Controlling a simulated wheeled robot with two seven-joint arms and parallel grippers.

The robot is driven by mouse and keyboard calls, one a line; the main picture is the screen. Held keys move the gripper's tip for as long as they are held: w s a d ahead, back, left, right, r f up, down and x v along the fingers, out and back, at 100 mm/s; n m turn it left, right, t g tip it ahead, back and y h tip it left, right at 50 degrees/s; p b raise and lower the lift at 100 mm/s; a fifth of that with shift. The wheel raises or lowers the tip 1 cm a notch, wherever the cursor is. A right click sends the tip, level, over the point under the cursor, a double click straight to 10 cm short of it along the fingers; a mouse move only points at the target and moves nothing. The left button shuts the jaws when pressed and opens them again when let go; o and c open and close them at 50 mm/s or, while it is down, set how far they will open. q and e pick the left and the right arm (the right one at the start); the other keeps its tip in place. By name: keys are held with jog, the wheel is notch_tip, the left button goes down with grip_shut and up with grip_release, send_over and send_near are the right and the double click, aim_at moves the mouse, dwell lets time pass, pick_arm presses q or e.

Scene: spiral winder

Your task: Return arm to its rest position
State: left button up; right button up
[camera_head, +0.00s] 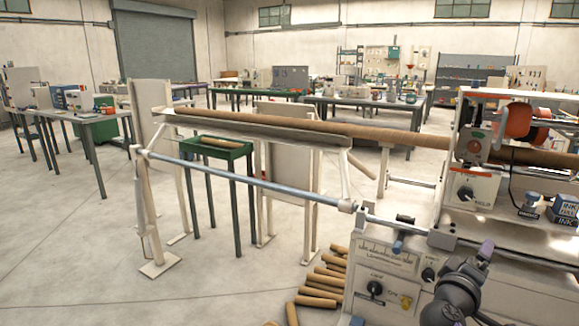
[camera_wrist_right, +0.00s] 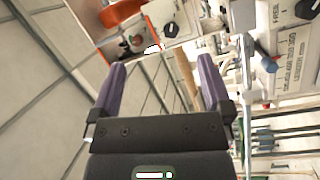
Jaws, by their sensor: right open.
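My right gripper (camera_head: 486,250) is at the lower right of the head view, in front of the winder's control panel (camera_head: 385,262). In the right wrist view my right gripper (camera_wrist_right: 160,68) shows two purple fingers spread apart with nothing held between them. The spiral winder machine (camera_head: 465,210) fills the right side of the head view. A long brown tube (camera_head: 330,127) runs from it to the left along a metal trough. My left gripper is not in view. From these views I cannot tell whether my fingers touch the machine.
Several short brown tubes (camera_head: 318,290) lie on the floor left of the machine. A green tray (camera_head: 216,146) on legs stands behind the blue-grey bar (camera_head: 245,182). Ink containers (camera_head: 548,208) sit on the machine at right. The floor at lower left is clear.

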jog(key=w+a+f+t+y, duration=0.2)
jog(key=w+a+t+y, duration=0.4)
jog(key=a+y, duration=0.65)
jog(key=s+f+g, duration=0.3)
jog(key=s+f, duration=0.3)
jog(key=f, duration=0.4)
jog(key=s+f+m+g, duration=0.1)
jog(key=s+f+g, duration=0.2)
jog(key=s+f, duration=0.55)
jog(key=s+f+g, duration=0.3)
jog(key=s+f, duration=0.1)
jog(key=f, duration=0.9)
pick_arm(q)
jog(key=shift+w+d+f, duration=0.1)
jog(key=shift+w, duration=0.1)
pick_arm(e)
jog(key=s+a+f+g, duration=0.1)
jog(key=s+f+g, duration=0.2)
jog(key=s, duration=1)
jog(key=s+a+f+g+y, duration=0.1)
jog(key=s+f+g, duration=0.2)
jog(key=s, duration=1)
jog(key=s+a+f+g, duration=0.1)
jog(key=s+f+g, duration=0.2)
jog(key=s+f, duration=0.4)
jog(key=s, duration=0.6)
jog(key=shift+s+a+g, duration=0.2)
jog(key=shift+a+g, duration=0.1)
jog(key=shift+g, duration=0.1)
